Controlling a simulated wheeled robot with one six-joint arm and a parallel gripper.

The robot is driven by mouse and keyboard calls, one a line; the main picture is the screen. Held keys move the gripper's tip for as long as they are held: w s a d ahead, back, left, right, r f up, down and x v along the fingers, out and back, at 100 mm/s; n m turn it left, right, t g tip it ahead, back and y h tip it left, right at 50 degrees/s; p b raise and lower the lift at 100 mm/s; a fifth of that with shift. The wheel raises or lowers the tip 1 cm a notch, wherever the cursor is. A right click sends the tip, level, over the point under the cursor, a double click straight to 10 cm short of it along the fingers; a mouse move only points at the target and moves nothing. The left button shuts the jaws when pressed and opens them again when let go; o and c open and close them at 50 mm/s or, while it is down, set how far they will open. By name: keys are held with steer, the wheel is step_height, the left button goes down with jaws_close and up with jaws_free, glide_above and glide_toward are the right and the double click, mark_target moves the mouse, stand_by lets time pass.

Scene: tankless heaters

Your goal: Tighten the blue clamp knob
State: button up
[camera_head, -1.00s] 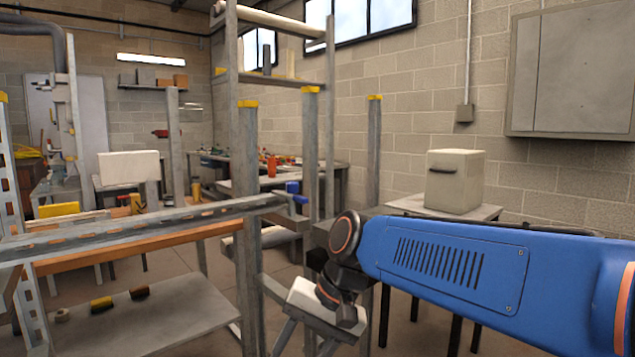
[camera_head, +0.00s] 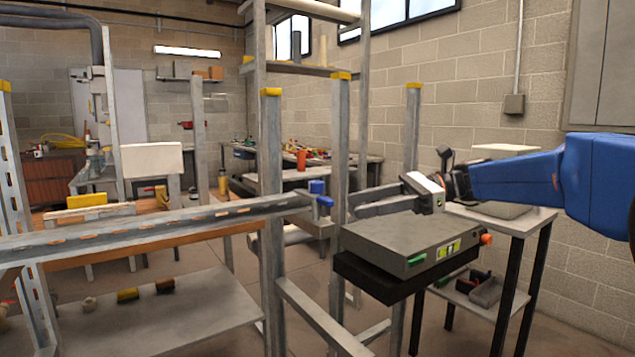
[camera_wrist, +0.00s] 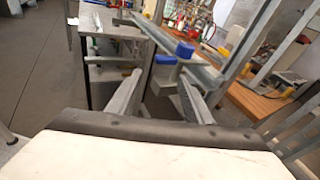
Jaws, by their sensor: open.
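The blue clamp knob (camera_head: 317,187) is at the right end of a long grey metal rail (camera_head: 150,223), beside an upright post. A second blue piece (camera_head: 325,202) sits just below it. In the wrist view, the two blue parts (camera_wrist: 184,50) show just beyond the fingertips, with a grey metal clamp part between and below them. My gripper (camera_head: 352,200) is open and empty, pointing left at the knob from a short distance to its right. In the wrist view, its two grey fingers (camera_wrist: 161,74) straddle the line to the knob without visibly touching it.
Grey posts with yellow caps (camera_head: 341,76) stand around the rail, one close to my gripper. An orange-brown bench (camera_head: 150,245) lies behind the rail. A side table (camera_head: 530,222) stands at the right. A cluttered workbench (camera_head: 300,172) is farther back.

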mark_target(316, 187)
steer(key=w+d+r+m+y, duration=0.1)
steer(key=w+d+r+y, duration=0.1)
steer(key=w+d+r, duration=0.15)
steer(key=a, duration=1.8)
steer(key=shift+s+r, duration=0.2)
steer(key=shift+s, duration=0.1)
steer(key=shift+c, duration=0.5)
steer(key=c, duration=1)
